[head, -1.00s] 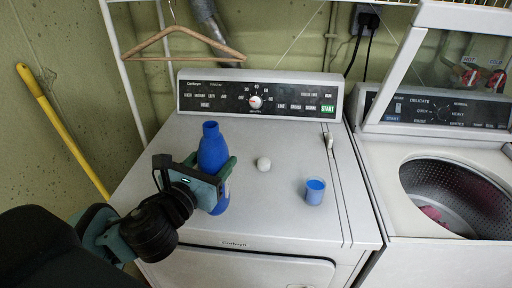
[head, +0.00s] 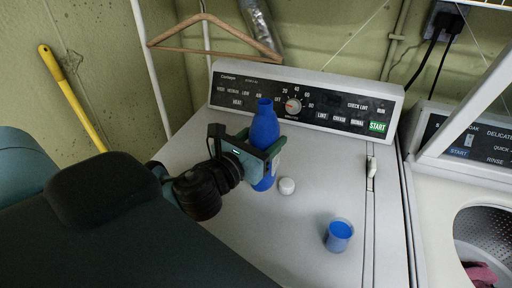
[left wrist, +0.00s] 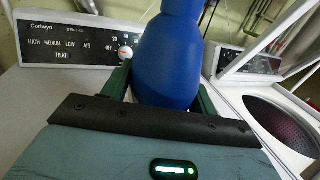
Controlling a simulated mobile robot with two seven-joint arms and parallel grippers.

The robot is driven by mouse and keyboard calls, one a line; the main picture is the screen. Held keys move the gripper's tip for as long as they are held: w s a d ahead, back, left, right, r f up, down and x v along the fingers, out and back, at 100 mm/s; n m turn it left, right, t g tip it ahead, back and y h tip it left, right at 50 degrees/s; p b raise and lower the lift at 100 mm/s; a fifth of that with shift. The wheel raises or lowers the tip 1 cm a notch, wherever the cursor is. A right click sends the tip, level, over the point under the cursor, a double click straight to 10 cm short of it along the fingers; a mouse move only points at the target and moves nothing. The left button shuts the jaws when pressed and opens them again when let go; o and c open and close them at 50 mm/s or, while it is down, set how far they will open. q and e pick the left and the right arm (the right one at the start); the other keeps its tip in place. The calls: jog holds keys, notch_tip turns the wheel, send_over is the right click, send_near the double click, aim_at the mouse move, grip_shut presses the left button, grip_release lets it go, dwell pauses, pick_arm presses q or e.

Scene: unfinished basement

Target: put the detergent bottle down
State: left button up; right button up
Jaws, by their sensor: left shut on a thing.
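The blue detergent bottle (head: 264,124) is upright at the left-middle of the dryer top (head: 300,215), in front of its control panel. My left gripper (head: 262,152) is shut around the bottle's body. The bottle also fills the middle of the left wrist view (left wrist: 168,62), between the green fingers (left wrist: 160,92). Its base is low over the dryer top; I cannot tell whether it touches. My right gripper is not in view.
A blue cup (head: 339,235) stands nearer the front right. An open washer (head: 440,205) is at the right. A wooden hanger (head: 215,35) hangs behind. The dryer top's middle is clear.

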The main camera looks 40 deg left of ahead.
pick_arm(q)
jog(key=w+a+f, duration=0.1)
jog(key=w+a, duration=0.5)
jog(key=a, duration=0.6)
jog(key=shift+w+a+p, duration=0.15)
jog(key=shift+w+p, duration=0.1)
jog(key=shift+p, duration=0.2)
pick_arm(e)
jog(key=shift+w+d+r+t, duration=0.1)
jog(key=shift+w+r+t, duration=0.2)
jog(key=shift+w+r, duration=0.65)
pick_arm(q)
jog(key=f, duration=0.3)
jog(key=shift+w+a+f, duration=0.15)
jog(key=shift+a+f, duration=0.15)
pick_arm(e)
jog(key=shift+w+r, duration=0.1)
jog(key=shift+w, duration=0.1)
pick_arm(q)
jog(key=shift+f, duration=0.1)
jog(key=shift+f, duration=0.15)
jog(key=o, duration=1.4)
jog(key=shift+c, duration=0.2)
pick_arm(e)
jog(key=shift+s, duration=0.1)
